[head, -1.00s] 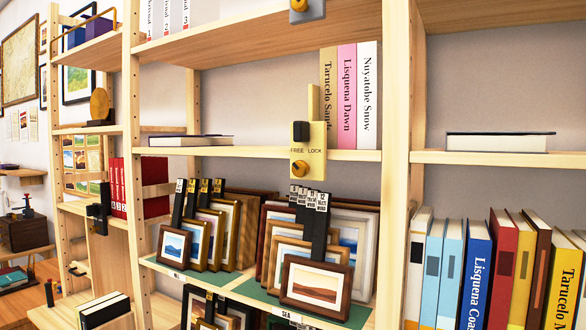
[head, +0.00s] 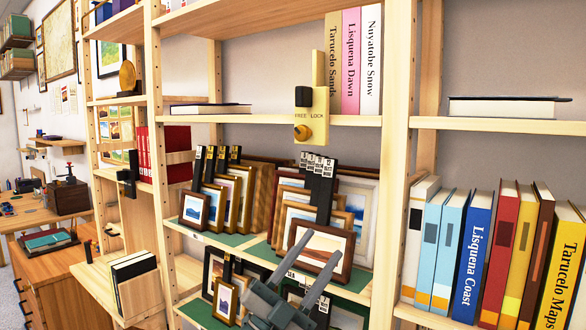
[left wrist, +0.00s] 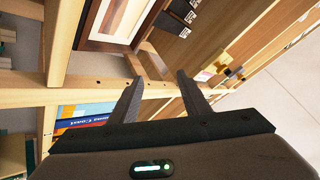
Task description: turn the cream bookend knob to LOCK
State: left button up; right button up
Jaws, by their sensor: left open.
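The cream bookend (head: 319,100) stands at the left end of a row of books on the middle shelf, its lower part over the shelf's front edge. It has a black block and a FREE / LOCK label. Its round orange knob (head: 302,132) is below the label; which word it points to is too small to tell. My left gripper (head: 318,252) is open and empty, below the bookend, in front of the framed prints. In the left wrist view its fingers (left wrist: 157,82) are apart with nothing between them; a small cream-and-yellow piece, likely the bookend (left wrist: 215,66), shows beyond. My right gripper is out of view.
Framed prints (head: 316,245) with black tabs fill the shelf below the bookend, close behind my left gripper. Books (head: 478,258) stand at the lower right. A flat book (head: 210,109) lies left of the bookend. The shelf's front edge (head: 240,119) runs beside it.

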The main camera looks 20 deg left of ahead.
pick_arm(q)
jog(key=s+d+r+m+g+h, duration=0.2)
jog(key=s+d+r+m+g, duration=0.45)
jog(key=m+g, duration=0.6)
jog(key=s+d+r+m+g+h, duration=0.1)
jog(key=s+d+r+m+g, duration=0.3)
jog(key=s+r+m+g, duration=0.85)
jog(key=w+a+r+n+t+y, duration=0.1)
jog(key=w+a+r+t+y, duration=0.1)
jog(key=a+r+t+y, duration=0.3)
jog(key=w+a+r+n+t+y, duration=0.2)
jog(key=a+r+t+y, duration=0.3)
jog(key=a, duration=1)
jog(key=w+t+y, duration=0.1)
jog(key=t+y, duration=0.2)
jog(key=t, duration=0.2)
jog(key=shift+w+a+r+t, duration=0.15)
jog(key=shift+a+r+t, duration=0.1)
jog(key=shift+t, duration=0.15)
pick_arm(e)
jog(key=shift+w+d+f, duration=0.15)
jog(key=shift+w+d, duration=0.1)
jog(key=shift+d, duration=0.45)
pick_arm(q)
jog(key=shift+w+d+f, duration=0.1)
jog(key=shift+w, duration=0.05)
